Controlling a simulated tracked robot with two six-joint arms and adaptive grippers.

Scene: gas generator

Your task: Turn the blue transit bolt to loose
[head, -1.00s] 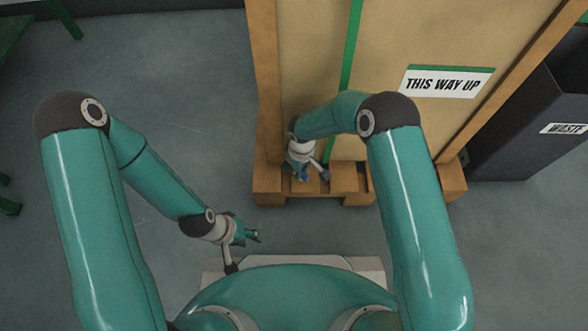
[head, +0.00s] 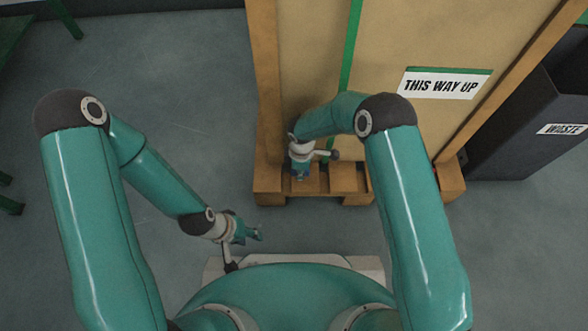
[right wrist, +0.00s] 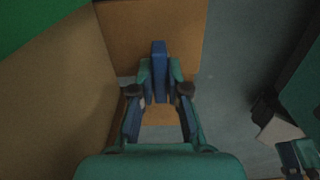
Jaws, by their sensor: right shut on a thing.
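The blue transit bolt (right wrist: 159,70) shows in the right wrist view as a narrow blue bar in front of the wooden crate base. My right gripper (right wrist: 160,76) is shut on it, with one finger on each side. In the head view my right gripper (head: 301,174) is low at the crate's near left, over the pallet edge, and the bolt is not clearly distinguishable there. My left gripper (head: 252,235) hangs over the floor near my base, apart from the crate. Whether its fingers are open is unclear.
The tall crate (head: 310,60) with a green strap and a "THIS WAY UP" label stands on a wooden pallet (head: 356,197). A dark waste bin (head: 520,125) is at its right. Green-legged furniture (head: 62,18) is at the far left. The floor (head: 190,60) left of the crate is clear.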

